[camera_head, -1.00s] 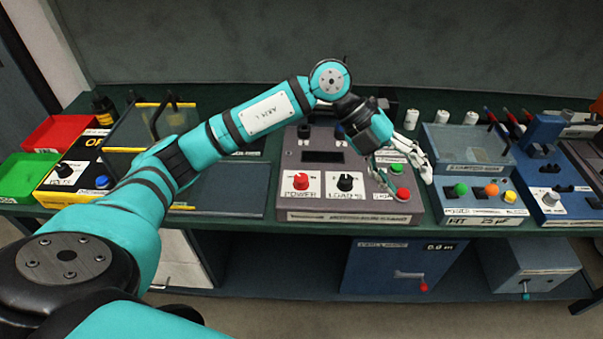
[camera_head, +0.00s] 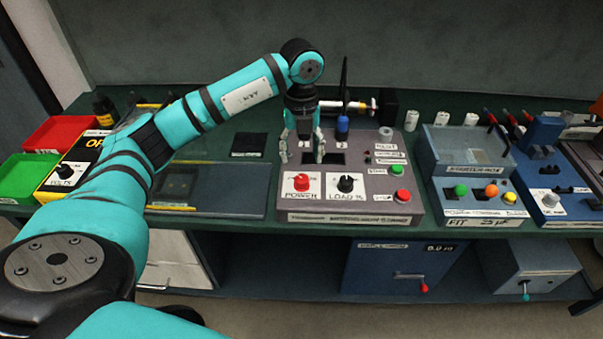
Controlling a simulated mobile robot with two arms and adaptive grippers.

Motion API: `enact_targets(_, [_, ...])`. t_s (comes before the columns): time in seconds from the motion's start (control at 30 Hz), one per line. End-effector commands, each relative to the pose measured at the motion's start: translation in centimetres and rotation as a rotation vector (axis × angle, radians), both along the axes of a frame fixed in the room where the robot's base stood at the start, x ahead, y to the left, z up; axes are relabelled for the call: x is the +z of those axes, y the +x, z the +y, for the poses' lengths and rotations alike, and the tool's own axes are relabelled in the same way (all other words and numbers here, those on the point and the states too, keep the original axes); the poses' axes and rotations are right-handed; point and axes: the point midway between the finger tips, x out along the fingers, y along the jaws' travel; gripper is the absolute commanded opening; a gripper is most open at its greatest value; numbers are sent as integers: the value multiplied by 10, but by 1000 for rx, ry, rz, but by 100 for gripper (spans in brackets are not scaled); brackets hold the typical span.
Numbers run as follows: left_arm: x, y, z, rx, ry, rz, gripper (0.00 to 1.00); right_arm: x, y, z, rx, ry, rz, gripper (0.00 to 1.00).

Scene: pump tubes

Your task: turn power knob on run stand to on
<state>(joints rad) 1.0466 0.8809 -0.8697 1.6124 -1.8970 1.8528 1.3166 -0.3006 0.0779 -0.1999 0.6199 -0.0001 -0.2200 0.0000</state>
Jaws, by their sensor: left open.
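The run stand (camera_head: 350,217) is a grey box on the green bench, with its panel facing me. Its red POWER knob (camera_head: 302,181) sits at the front left of the panel, on a white label. A black LOAD knob (camera_head: 346,184) is just right of it. My left gripper (camera_head: 303,158) is open and points down over the panel, its fingers spread, just behind and above the POWER knob. It looks apart from the knob and holds nothing. The exact height above the panel is hard to tell. My right gripper is not in view.
Green and red buttons (camera_head: 402,196) are on the stand's right side. A blue upright part (camera_head: 342,127) stands behind the panel, close to my fingers. A grey-blue box (camera_head: 467,145) with coloured buttons is to the right. A flat dark panel (camera_head: 228,190) lies to the left.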

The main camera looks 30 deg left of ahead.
Motion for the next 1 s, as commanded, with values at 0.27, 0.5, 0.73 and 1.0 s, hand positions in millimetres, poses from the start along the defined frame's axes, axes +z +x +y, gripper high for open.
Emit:
enact_targets(0.27, [-54, -1, -1, 0, -1, 3, 57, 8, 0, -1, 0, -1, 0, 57])
enact_targets(0.5, [-77, 0, -1, -2, -1, 0, 57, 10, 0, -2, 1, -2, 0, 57])
enact_targets(0.73, [-79, 0, -1, -1, -1, -1, 57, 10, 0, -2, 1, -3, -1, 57])
enact_targets(1.0, [-79, 0, -1, -1, -1, -1, 32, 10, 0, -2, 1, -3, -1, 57])
